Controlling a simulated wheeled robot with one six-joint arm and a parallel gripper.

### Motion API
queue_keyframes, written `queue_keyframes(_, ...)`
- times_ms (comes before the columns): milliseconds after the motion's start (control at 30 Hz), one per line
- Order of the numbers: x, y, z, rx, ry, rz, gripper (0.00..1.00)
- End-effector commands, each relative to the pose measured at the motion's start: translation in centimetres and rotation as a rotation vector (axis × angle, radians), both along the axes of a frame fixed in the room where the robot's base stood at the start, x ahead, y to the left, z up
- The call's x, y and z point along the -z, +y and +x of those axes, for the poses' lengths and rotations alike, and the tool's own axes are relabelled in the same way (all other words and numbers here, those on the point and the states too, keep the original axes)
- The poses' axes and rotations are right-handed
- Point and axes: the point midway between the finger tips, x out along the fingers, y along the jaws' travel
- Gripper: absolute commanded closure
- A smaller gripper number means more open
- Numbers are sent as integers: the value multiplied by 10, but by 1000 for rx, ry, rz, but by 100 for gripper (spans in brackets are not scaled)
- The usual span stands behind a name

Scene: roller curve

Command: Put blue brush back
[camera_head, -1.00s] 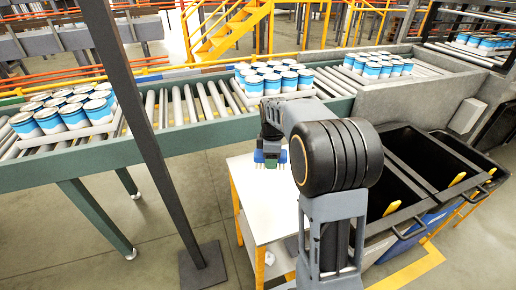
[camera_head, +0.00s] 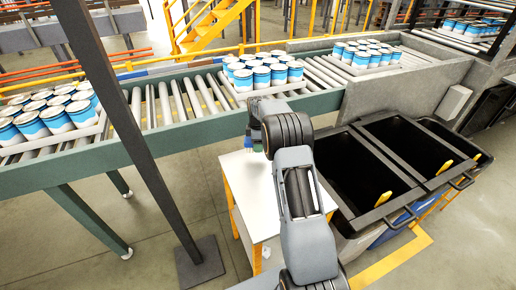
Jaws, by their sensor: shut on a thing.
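My gripper (camera_head: 256,139) is small in the head view, above the far part of a white-topped table. It is shut on a small blue thing, which I take to be the blue brush (camera_head: 256,147). Only a blue and greenish edge of it shows below the wrist; the fingers and most of the brush are too small or hidden to make out. The white table (camera_head: 246,180) stands on yellow legs under my arm, and its visible top looks bare. My arm covers its right part.
A roller conveyor (camera_head: 195,104) runs behind the table, with trays of blue-and-white cans (camera_head: 262,74) on it. Dark open bins (camera_head: 365,170) with yellow pieces (camera_head: 383,199) stand at the right. A dark post (camera_head: 140,140) rises at the left of the table.

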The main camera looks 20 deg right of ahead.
Motion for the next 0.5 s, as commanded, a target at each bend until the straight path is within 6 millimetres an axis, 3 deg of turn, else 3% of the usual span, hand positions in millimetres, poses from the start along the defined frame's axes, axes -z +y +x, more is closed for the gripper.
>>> queue_keyframes(267, 10, -4, 8, 1, 0, 0, 73)
queue_keyframes(500, 38, -4, 8, 1, 1, 0, 73)
